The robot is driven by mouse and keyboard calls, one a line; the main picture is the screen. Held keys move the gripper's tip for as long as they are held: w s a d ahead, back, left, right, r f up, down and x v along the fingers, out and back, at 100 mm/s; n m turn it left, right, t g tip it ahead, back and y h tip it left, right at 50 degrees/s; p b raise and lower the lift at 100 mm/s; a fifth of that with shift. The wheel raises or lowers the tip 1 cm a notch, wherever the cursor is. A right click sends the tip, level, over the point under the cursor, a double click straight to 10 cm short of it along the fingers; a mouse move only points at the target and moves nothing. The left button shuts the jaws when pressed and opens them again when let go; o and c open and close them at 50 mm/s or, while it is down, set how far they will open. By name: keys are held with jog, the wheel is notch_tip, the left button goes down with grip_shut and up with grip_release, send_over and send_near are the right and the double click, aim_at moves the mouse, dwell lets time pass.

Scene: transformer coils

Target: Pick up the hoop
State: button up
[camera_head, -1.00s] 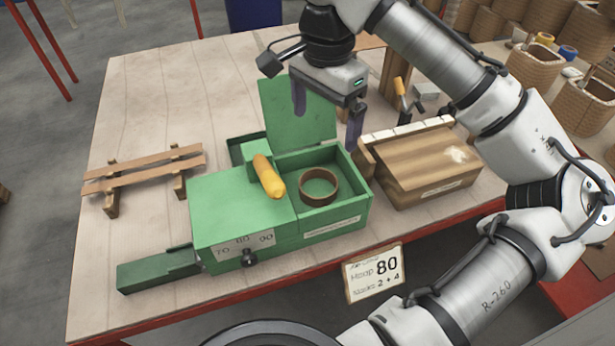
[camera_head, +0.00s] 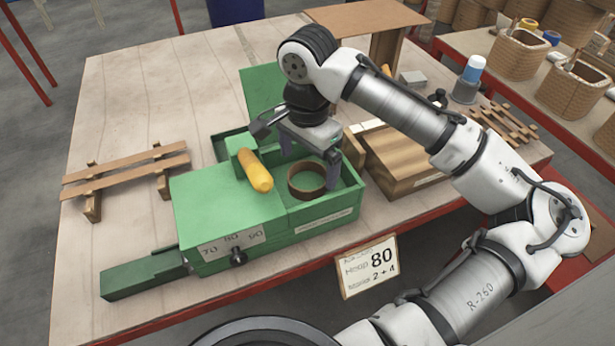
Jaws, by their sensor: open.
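The hoop (camera_head: 306,192) is a brown ring lying in the open compartment of a green box (camera_head: 228,208). It rests on the compartment floor, apart from the front wall. My gripper (camera_head: 309,166) is open and points down over the back part of that compartment. Its two purple-grey fingers are spread, one above the hoop's back left, the other by the compartment's back right. The fingers look empty. The lower fingertips are close to the hoop; I cannot tell their exact height or whether they touch it.
A yellow handle (camera_head: 255,171) lies on the green box left of the compartment. The raised green lid (camera_head: 262,95) stands behind. A wooden box (camera_head: 405,165) is close on the right. Wooden slats (camera_head: 125,170) lie left.

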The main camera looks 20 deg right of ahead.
jog(key=shift+f, duration=1.6)
jog(key=shift+c, duration=0.4)
jog(key=c, duration=1)
jog(key=shift+o, duration=0.2)
